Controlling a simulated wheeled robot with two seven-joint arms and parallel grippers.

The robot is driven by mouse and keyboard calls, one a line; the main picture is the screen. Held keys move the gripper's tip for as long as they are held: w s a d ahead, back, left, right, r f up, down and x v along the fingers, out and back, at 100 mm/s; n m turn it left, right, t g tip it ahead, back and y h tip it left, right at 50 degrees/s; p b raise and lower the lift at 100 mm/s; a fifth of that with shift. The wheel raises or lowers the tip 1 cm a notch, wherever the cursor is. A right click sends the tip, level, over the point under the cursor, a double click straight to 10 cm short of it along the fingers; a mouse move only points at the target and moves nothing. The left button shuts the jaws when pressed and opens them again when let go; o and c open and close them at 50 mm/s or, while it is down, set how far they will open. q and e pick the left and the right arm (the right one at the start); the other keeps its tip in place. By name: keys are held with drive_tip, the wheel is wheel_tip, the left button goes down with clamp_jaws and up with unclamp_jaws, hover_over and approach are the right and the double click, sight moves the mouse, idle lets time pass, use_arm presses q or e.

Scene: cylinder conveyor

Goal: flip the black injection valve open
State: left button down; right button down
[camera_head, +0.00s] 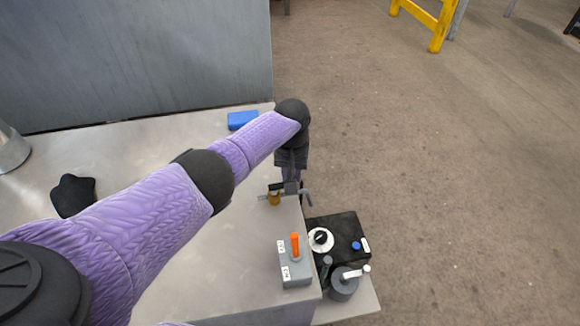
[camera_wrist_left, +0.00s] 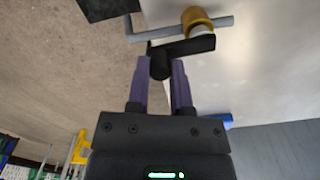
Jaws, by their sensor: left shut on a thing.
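The injection valve has a brass body (camera_head: 274,198) near the right edge of the metal table, on a grey pipe. In the left wrist view its black handle (camera_wrist_left: 190,46) lies across the brass body (camera_wrist_left: 196,18), at a slight angle to the grey pipe (camera_wrist_left: 220,22). My left gripper (camera_head: 291,186) is at the valve in the head view. In the left wrist view its two purple fingers (camera_wrist_left: 160,75) are on either side of the dark knob at the handle's end, shut on it. My right gripper is in neither view.
A grey block with an orange lever (camera_head: 295,246) stands in front on the table. A black unit with a white dial (camera_head: 320,239) and a grey cylinder with a white handle (camera_head: 343,284) sit beyond the table's right edge. A blue block (camera_head: 242,120) lies at the back.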

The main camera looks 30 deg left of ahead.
use_arm(q)
drive_tip(key=shift+s+d+m, duration=0.15)
drive_tip(key=shift+m, duration=0.25)
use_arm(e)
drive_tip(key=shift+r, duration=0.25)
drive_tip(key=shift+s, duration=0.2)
use_arm(q)
drive_tip(key=c, duration=0.5)
unclamp_jaws()
wheel_tip(320, 180, up, 5)
drive_tip(key=p, duration=0.3)
drive_tip(key=shift+f, duration=0.1)
wheel_tip(320, 180, up, 5)
drive_tip(key=p, duration=0.3)
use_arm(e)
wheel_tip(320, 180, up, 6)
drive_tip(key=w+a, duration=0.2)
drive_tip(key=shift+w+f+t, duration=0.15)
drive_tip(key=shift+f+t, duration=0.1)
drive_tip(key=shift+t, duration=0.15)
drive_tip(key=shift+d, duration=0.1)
